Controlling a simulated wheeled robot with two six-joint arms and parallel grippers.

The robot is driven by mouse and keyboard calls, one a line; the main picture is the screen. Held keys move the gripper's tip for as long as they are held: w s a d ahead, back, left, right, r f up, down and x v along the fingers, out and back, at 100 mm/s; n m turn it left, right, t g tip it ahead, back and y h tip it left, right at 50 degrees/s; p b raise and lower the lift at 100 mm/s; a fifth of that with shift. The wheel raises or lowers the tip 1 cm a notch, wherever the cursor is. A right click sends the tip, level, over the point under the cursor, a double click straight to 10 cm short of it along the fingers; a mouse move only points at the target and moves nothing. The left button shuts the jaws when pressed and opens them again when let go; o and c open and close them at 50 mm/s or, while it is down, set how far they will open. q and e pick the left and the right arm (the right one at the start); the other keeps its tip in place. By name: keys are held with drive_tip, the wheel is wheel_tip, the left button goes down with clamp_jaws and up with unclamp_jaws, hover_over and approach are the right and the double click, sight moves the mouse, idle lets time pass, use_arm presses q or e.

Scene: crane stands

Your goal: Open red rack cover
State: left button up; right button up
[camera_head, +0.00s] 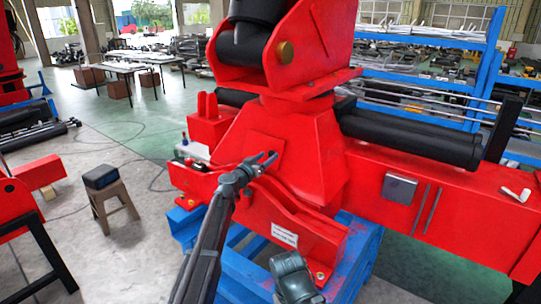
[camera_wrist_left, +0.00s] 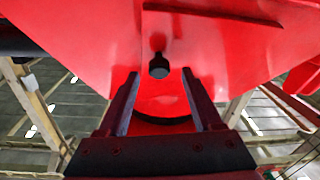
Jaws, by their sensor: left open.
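The big red crane stand (camera_head: 300,150) fills the middle of the head view. My left gripper (camera_head: 266,162) reaches up from the bottom in front of its red body, with its jaws open and empty. In the left wrist view, a small black knob (camera_wrist_left: 159,66) on a red surface (camera_wrist_left: 205,45) shows just beyond and between the open fingertips (camera_wrist_left: 160,75). The fingers appear apart from the knob. I cannot tell which red panel is the rack cover.
A blue frame (camera_head: 350,255) supports the crane stand. A red beam (camera_head: 460,205) extends right. A small wooden stool (camera_head: 112,205) with a dark box (camera_head: 101,177) stands left. Blue shelves (camera_head: 435,85) are behind. Green floor (camera_head: 150,130) is open at the back left.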

sight(270, 154)
use_arm(q)
drive_tip(key=shift+x, duration=1.55)
clamp_jaws()
